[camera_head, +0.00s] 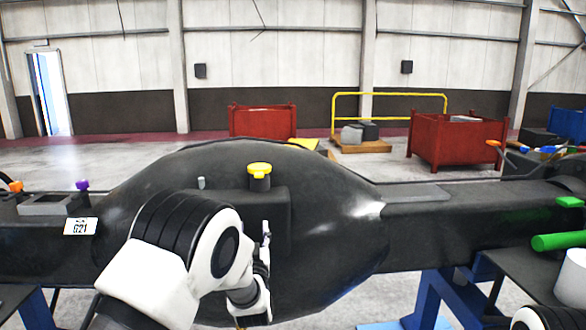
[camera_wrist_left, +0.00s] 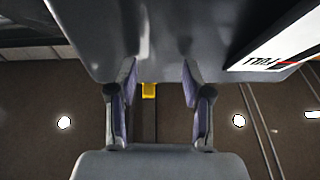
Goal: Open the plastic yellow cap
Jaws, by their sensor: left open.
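The yellow cap (camera_head: 260,169) sits on a short dark neck on top of the black casting (camera_head: 330,215), near the middle of the head view. It looks seated and upright. My left gripper (camera_head: 265,243) is below and just right of the cap, in front of the casting's near side, apart from the cap. Its fingers are partly hidden by my own wrist. In the left wrist view the two fingers (camera_wrist_left: 158,108) stand apart with nothing gripped. A small yellow patch (camera_wrist_left: 149,90) shows between them; I cannot tell what it is.
A small grey peg (camera_head: 201,183) stands left of the cap. A purple knob (camera_head: 82,185) and a G21 tag (camera_head: 80,227) are at the left. A green cylinder (camera_head: 558,241) lies at the right. Red bins (camera_head: 455,140) stand far behind. Space above the cap is clear.

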